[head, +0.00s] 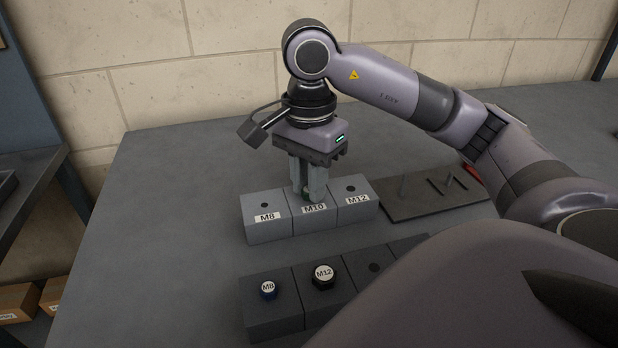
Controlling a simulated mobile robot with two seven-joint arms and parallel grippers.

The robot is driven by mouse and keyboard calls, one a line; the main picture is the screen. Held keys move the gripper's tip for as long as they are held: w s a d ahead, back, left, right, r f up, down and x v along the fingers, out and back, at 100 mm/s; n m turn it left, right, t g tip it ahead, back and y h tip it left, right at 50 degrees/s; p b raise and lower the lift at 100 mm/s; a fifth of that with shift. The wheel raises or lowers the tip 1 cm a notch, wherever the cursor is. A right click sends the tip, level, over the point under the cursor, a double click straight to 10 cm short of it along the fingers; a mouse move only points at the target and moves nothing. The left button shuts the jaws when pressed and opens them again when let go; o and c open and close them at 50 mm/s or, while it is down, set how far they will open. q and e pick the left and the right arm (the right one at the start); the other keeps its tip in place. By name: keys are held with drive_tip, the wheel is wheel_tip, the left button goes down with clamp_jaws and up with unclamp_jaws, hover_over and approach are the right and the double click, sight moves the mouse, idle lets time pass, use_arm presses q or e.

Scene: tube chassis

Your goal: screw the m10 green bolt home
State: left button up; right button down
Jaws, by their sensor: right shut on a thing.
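The green bolt (307,198) shows only as a small green patch between the fingertips of my right gripper (310,194). My right gripper points straight down and is shut on the bolt at the M10 block (315,222), the middle one of three grey blocks. The bolt's shank and the M10 hole are hidden by the fingers, so I cannot tell how deep the bolt sits. My left gripper is not in view.
The M8 block (266,229) and M12 block (356,211) flank it, each with an open hole. A dark plate with pegs (425,208) lies right.

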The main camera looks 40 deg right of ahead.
drive_tip(key=shift+r+m, duration=0.1)
drive_tip(key=shift+m, duration=0.6)
drive_tip(key=c, duration=0.9)
unclamp_jaws()
